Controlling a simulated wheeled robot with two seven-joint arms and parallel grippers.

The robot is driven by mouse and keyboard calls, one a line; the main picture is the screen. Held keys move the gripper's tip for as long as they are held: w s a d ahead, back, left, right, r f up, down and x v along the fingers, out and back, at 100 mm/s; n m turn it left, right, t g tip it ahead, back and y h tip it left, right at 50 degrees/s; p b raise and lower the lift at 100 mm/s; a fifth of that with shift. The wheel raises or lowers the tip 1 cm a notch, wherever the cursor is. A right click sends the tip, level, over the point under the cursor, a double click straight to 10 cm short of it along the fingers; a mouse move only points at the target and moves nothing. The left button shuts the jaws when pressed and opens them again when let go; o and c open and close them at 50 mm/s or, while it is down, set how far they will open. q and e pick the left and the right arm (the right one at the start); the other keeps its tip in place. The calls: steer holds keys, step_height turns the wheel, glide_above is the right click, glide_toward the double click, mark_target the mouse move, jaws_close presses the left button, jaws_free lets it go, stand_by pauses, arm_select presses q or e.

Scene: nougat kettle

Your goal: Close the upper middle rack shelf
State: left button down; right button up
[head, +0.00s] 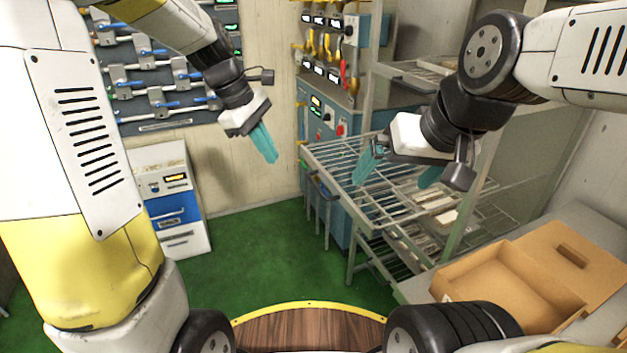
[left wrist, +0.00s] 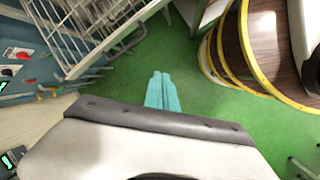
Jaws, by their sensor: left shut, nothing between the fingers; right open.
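The wire rack (head: 362,250) stands right of centre in the head view. A wire shelf (head: 335,160) sticks out from it toward the left, at about mid height; I take it as the upper middle shelf. Its wire grid also shows at the upper left of the left wrist view (left wrist: 95,25). My right gripper (head: 400,172) is open over this shelf, its teal fingers apart; contact with the wires cannot be told. My left gripper (head: 265,145) is shut and empty, left of the shelf and apart from it. Its fingers show in the left wrist view (left wrist: 160,92).
Another wire shelf (head: 405,72) is higher up. Lower shelves hold flat pale items (head: 440,218). A blue machine (head: 325,130) stands behind the rack. An open cardboard box (head: 520,290) is at the lower right. Green floor (head: 260,240) lies free left of the rack.

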arm_select(q)
steer(key=w+d+f+n+g, duration=0.2)
steer(key=w+f+n, duration=0.2)
steer(key=w+f, duration=0.15)
steer(key=d+f, duration=0.8)
steer(key=f, duration=0.1)
steer(key=shift+s+d+h, duration=0.2)
steer(key=shift+d+h, duration=0.05)
steer(key=shift+h, duration=0.05)
